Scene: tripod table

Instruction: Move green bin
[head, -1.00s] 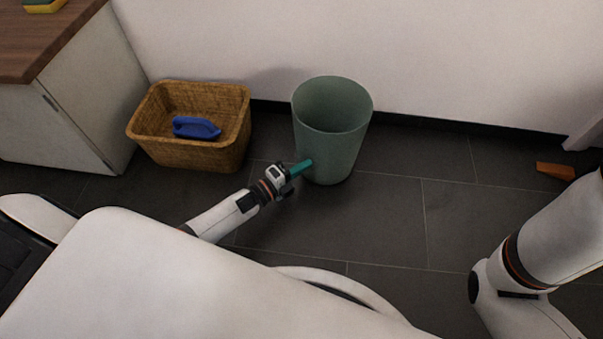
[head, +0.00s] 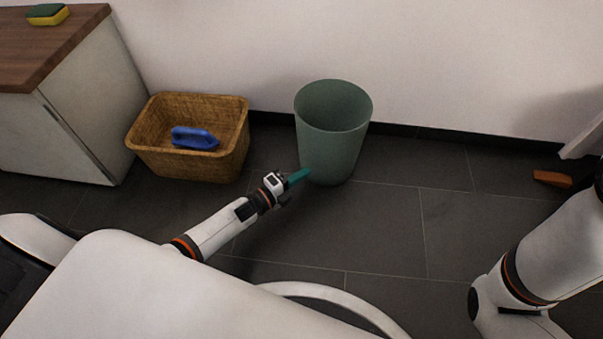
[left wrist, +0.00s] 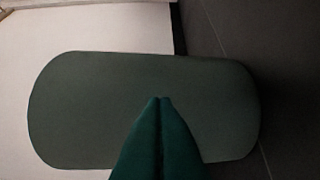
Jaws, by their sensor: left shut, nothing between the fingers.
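The green bin (head: 333,132) stands upright and open-topped on the dark tiled floor, close to the white wall. My left gripper (head: 303,174) is at the lower left side of the bin, its teal fingers shut with nothing between them. The fingertips are at or very near the bin's wall; I cannot tell whether they touch. In the left wrist view the bin's side (left wrist: 90,110) fills the middle, and the closed fingers (left wrist: 160,100) point at it. My right arm shows at the right, but its gripper is out of view.
A wicker basket (head: 190,168) holding a blue bottle (head: 194,138) stands left of the bin, beside a wood-topped cabinet (head: 75,115). A green and yellow sponge (head: 48,15) lies on top. An orange-brown object (head: 552,178) lies at the right.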

